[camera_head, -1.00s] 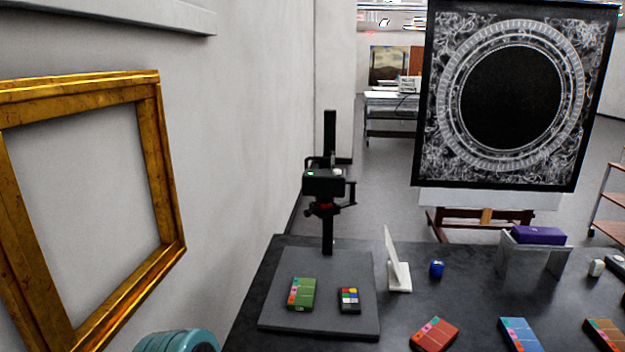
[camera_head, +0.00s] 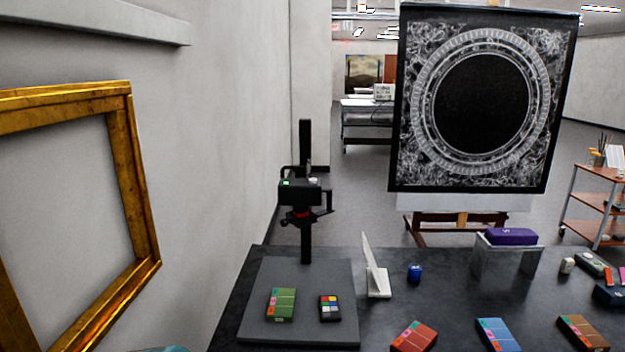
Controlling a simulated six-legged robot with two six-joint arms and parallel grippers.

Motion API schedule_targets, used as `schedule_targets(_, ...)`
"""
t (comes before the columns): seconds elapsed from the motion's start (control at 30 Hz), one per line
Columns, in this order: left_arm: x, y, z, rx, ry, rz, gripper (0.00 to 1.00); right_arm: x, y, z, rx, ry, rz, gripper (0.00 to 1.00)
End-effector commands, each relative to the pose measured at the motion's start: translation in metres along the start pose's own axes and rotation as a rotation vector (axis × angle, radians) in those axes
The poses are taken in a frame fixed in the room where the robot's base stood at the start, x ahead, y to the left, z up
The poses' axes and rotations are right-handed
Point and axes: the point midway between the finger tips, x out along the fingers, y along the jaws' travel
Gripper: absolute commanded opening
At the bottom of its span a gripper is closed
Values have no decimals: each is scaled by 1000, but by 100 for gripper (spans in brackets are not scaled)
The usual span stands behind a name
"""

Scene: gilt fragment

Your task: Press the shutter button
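A black camera (camera_head: 300,192) is mounted on a dark upright column (camera_head: 306,145) at the back of a grey copy-stand board (camera_head: 258,325). A small light-coloured spot, possibly the shutter button (camera_head: 313,181), shows on top of the camera at its right; it is too small to tell for certain. A green light glows at the camera's upper left. A green box (camera_head: 282,304) and a small colour checker (camera_head: 330,308) lie on the board below the camera. Neither of my grippers shows in the view.
The board stands on a dark table (camera_head: 400,300). A white angled panel (camera_head: 374,268), a blue jar (camera_head: 415,273), red (camera_head: 413,337), blue (camera_head: 497,335) and brown (camera_head: 582,333) boxes, and a purple case (camera_head: 511,236) on a clear stand are to the right. A gold frame (camera_head: 130,190) hangs at left.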

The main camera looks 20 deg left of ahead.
Motion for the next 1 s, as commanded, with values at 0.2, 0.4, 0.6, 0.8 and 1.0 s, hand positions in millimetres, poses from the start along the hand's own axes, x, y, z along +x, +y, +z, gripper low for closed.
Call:
schedule_targets(0.2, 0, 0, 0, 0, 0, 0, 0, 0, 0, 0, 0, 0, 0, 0)
schedule_targets(0.4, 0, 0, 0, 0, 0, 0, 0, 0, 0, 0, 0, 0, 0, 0)
schedule_targets(0.6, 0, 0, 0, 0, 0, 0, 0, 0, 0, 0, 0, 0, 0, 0)
schedule_targets(0.8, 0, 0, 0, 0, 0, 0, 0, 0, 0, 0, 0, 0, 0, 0)
schedule_targets(1.0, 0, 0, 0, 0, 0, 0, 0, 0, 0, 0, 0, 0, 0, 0)
